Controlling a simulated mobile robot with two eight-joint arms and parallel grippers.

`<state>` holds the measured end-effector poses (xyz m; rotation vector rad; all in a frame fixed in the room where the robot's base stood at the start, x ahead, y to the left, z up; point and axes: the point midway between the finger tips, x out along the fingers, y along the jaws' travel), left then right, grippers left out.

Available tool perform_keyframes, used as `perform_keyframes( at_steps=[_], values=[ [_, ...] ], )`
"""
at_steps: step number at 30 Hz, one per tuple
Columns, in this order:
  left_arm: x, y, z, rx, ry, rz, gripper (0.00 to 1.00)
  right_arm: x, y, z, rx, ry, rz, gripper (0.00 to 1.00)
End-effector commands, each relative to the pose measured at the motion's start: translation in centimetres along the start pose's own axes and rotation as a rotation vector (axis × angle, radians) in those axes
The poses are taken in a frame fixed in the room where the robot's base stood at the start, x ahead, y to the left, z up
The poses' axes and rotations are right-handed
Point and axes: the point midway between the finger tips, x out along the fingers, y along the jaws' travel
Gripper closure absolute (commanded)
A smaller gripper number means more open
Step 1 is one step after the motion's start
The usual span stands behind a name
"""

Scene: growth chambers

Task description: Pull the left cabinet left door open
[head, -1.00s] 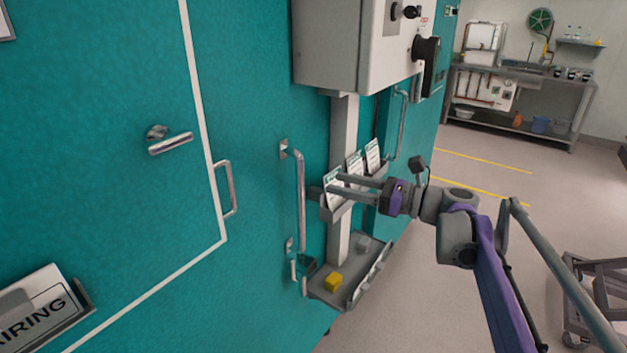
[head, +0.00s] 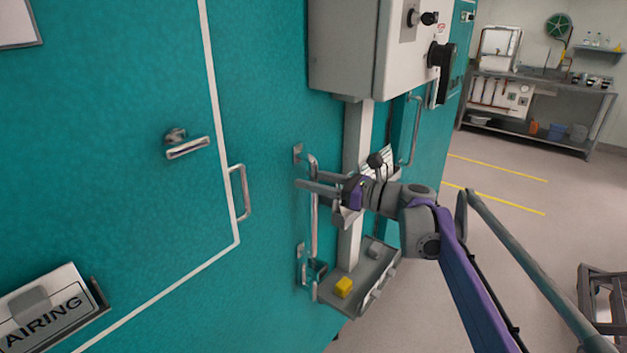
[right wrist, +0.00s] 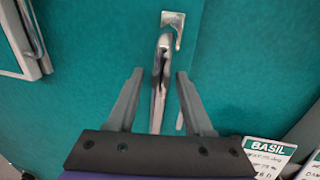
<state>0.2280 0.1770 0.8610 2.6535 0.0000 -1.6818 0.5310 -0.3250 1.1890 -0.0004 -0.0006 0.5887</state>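The teal cabinet front (head: 265,130) fills the left and middle of the head view. A long upright metal bar handle (head: 314,228) is fixed to it near the grey post. My right gripper (head: 306,180) is at the upper part of this handle, fingers pointing left. In the right wrist view the handle (right wrist: 158,105) runs between the two spread fingers of the gripper (right wrist: 161,73), with gaps beside it. The gripper looks open around the bar, not closed on it. The door looks shut. My left gripper is not in view.
A grey control box (head: 345,50) hangs above the gripper on a post (head: 353,150). A BASIL card (right wrist: 270,155) is close on the right.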

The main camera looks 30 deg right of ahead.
Motion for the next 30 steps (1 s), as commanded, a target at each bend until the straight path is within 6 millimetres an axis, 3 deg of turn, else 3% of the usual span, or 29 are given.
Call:
perform_keyframes(
  at_steps=[1,8,30],
  values=[
    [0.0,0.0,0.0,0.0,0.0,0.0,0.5,-0.01,0.0,0.0,0.0,0.0,0.0,0.6],
    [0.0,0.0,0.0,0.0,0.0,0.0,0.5,-0.02,0.0,0.0,0.0,0.0,0.0,1.0],
    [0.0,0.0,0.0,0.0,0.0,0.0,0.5,-0.03,0.0,-0.01,0.0,0.0,0.0,1.0]
  ],
)
